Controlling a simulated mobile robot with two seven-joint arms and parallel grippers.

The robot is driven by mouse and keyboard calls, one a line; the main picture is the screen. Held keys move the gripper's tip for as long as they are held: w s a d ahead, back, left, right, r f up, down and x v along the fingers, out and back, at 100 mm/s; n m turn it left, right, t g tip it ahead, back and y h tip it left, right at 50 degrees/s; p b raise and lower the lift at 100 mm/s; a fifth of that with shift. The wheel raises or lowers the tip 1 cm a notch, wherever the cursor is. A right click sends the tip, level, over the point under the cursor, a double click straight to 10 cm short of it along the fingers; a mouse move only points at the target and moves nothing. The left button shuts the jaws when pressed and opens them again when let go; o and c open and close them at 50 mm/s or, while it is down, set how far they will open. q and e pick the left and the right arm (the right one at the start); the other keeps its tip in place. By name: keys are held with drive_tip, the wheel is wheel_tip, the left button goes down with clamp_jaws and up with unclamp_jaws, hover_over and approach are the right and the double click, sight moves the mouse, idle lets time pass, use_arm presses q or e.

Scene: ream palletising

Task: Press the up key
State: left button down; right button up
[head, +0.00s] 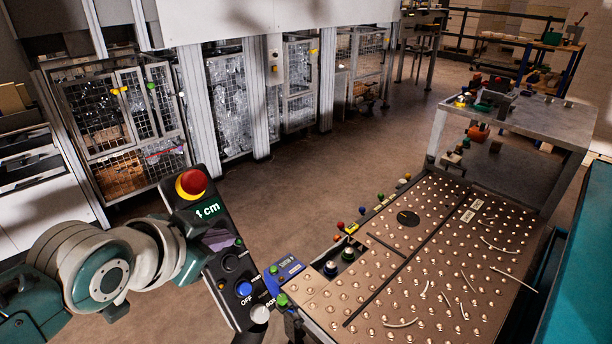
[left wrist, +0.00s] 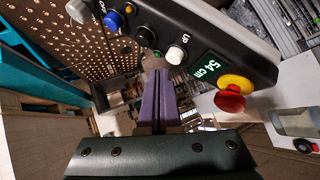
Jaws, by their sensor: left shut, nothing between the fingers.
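The dark control box (head: 236,282) carries a red stop button (head: 191,183) on a yellow collar, a green-lit display and a row of keys. In the left wrist view the white up key (left wrist: 175,53) sits beside the display (left wrist: 209,67), which reads 54 cm. My left gripper (left wrist: 160,74) has its purple fingers shut and empty, their tips just below and left of the up key; I cannot tell whether they touch the box. In the head view my left gripper (head: 222,240) covers the up key's place. My right gripper is not in view.
The box also has a black key (head: 229,262), a blue key (head: 244,289) labelled OFF and a white key (head: 260,314). A ball-studded table (head: 415,270) stands at the right. A grey table (head: 540,120) is behind it. Open floor lies beyond the box.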

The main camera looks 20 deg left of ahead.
use_arm(q)
drive_tip(key=shift+w+a+f, duration=0.1)
drive_tip(key=shift+a+f, duration=0.15)
drive_tip(key=shift+a, duration=0.05)
drive_tip(key=shift+w+a+f+b, duration=0.15)
drive_tip(key=shift+a+f+b, duration=0.2)
idle(0.9)
drive_tip(key=shift+r, duration=0.1)
drive_tip(key=shift+s+d+r+p, duration=0.3)
drive_tip(key=shift+d+r+p, duration=0.3)
drive_tip(key=shift+p, duration=0.4)
drive_tip(key=shift+f, duration=0.1)
drive_tip(key=d+r+p, duration=0.1)
drive_tip(key=s+d+r+p, duration=0.1)
drive_tip(key=p, duration=0.1)
drive_tip(key=d+r+p, duration=0.1)
drive_tip(key=shift+s+d+r+p, duration=0.1)
drive_tip(key=shift+s+d+p, duration=0.1)
drive_tip(key=shift+d+p, duration=0.15)
